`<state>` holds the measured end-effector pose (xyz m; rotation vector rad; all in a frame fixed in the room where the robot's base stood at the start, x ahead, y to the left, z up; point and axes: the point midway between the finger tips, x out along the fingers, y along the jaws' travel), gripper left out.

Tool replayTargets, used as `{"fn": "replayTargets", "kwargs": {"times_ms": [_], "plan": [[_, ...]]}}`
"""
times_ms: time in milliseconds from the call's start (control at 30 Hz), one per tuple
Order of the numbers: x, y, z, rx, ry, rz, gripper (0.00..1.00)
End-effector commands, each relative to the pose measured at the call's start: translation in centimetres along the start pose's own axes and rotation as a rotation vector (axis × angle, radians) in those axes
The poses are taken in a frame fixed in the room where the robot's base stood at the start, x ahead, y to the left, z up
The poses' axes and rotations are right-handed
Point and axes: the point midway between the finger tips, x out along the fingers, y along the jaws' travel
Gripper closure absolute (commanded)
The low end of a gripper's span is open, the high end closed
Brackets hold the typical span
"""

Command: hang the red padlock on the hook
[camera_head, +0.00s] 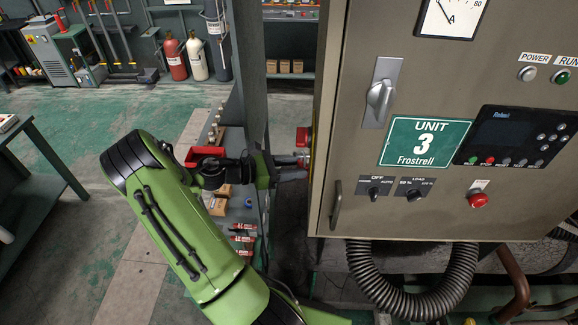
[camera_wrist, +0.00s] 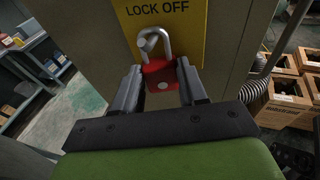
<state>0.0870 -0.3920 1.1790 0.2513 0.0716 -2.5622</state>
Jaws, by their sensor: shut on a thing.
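The red padlock (camera_wrist: 161,75) is between the fingertips of my gripper (camera_wrist: 160,88) in the wrist view. My gripper is shut on its body, and its steel shackle points up. The shackle lies in front of the yellow LOCK OFF plate (camera_wrist: 188,22). A metal piece that looks like the hook (camera_wrist: 149,42) overlaps the shackle's left side; I cannot tell whether the shackle is around it or only in front. In the head view my gripper (camera_head: 292,168) reaches the left side of the grey Unit 3 cabinet (camera_head: 345,150), where the padlock is hard to make out.
A dark upright post (camera_head: 247,75) stands just left of my gripper in the head view. A shelf with a red bin (camera_head: 205,153) and red cylinders (camera_head: 243,238) is behind my arm. A ribbed hose (camera_head: 420,300) hangs below the cabinet.

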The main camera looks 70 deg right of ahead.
Motion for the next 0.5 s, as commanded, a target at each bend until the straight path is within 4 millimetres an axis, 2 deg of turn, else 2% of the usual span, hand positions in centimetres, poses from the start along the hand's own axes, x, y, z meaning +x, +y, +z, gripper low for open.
{"fn": "replayTargets", "kwargs": {"times_ms": [467,500], "plan": [[-0.03,0.0,-0.4,-0.005,0.008,0.0,0.96],[-0.03,0.0,-0.41,-0.006,0.009,0.0,0.57]]}}
